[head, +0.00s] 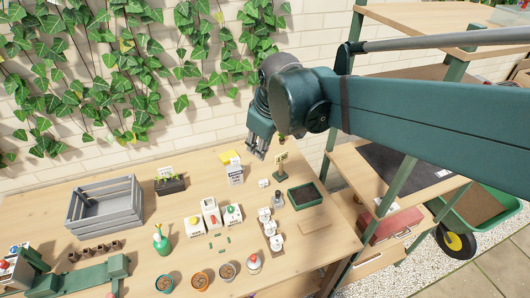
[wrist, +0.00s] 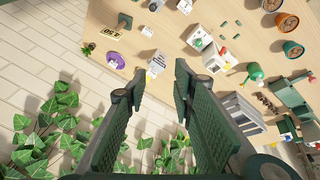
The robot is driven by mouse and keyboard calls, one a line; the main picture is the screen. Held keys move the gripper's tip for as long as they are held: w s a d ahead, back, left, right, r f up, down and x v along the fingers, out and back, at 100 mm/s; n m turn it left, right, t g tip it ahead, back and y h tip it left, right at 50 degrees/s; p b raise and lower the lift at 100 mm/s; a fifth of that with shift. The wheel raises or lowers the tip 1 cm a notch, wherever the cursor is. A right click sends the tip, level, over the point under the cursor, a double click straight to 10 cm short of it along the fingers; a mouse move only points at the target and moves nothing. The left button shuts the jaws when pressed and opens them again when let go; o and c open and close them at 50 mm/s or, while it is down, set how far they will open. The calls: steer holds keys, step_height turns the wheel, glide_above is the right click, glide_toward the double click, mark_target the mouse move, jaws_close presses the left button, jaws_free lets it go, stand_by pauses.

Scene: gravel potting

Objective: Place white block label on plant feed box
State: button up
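My gripper (head: 258,148) hangs high near the brick wall, above the back of the table. In the wrist view its two fingers (wrist: 156,82) are spread apart with nothing between them, so it is open and empty. A small white block (head: 263,183), likely the block label, lies on the table right of a white printed box (head: 235,175). In the wrist view the block (wrist: 147,31) lies apart from that box (wrist: 155,62). More white boxes (head: 211,212) stand mid-table. The print is too small to tell which is the plant feed box.
A grey crate (head: 105,205) stands at the left. A price sign (head: 281,157) and a dark soil tray (head: 305,195) are at the right. Ivy covers the wall.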

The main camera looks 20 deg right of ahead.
steer(key=s+f+m+t, duration=0.1)
steer(key=s+m, duration=0.5)
steer(key=s, duration=0.7)
steer(key=shift+s+d+f+m+t, duration=0.2)
steer(key=shift+d+f+m+t, duration=0.2)
steer(key=shift+t, duration=0.5)
